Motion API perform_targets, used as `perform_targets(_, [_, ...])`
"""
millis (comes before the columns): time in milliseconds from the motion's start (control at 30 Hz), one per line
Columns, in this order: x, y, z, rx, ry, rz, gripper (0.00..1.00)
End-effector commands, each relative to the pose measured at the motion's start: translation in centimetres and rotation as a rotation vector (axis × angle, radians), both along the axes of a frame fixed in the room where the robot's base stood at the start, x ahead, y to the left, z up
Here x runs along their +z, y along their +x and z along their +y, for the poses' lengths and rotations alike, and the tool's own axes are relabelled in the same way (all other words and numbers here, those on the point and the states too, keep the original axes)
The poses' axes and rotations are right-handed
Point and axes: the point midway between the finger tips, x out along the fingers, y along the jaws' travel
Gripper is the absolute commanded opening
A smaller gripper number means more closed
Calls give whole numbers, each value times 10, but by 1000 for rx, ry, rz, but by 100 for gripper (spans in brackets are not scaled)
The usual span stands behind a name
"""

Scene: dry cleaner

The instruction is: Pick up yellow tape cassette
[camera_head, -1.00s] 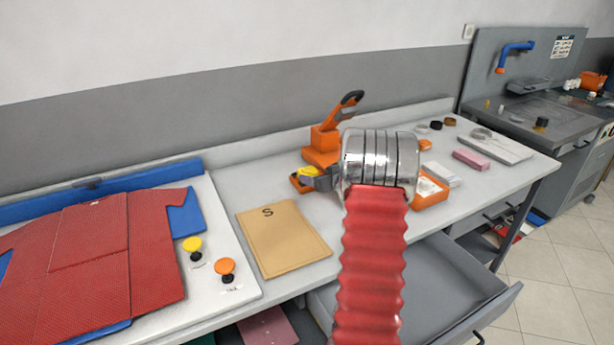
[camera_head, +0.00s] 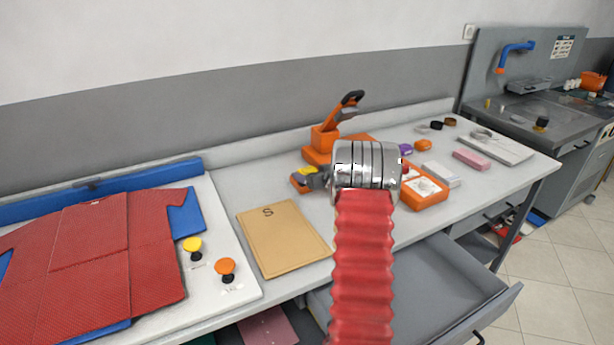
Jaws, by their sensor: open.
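A small yellow piece, which looks like the yellow tape cassette (camera_head: 306,170), lies at an orange holder (camera_head: 300,185) on the white worktop, left of the arm's metal wrist. My gripper (camera_head: 318,180) shows only as a dark grey part poking out left of the wrist, right beside the yellow piece. It is open. The wrist hides most of it, and I cannot tell whether a finger touches the cassette or stands around it.
An orange press with a black handle (camera_head: 325,140) stands just behind. An orange tray (camera_head: 432,199) with white contents, a pink block (camera_head: 471,160) and a purple item (camera_head: 405,149) are to the right. A tan envelope (camera_head: 283,240) lies left. A grey drawer (camera_head: 450,290) stands open below.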

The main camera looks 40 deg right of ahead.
Motion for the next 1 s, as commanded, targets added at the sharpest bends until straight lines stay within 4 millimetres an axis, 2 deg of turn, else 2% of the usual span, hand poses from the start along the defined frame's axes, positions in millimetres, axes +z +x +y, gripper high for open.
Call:
perform_targets(400, [0,0,0,0,0,0,73])
perform_targets(1000, [0,0,0,0,0,0,31])
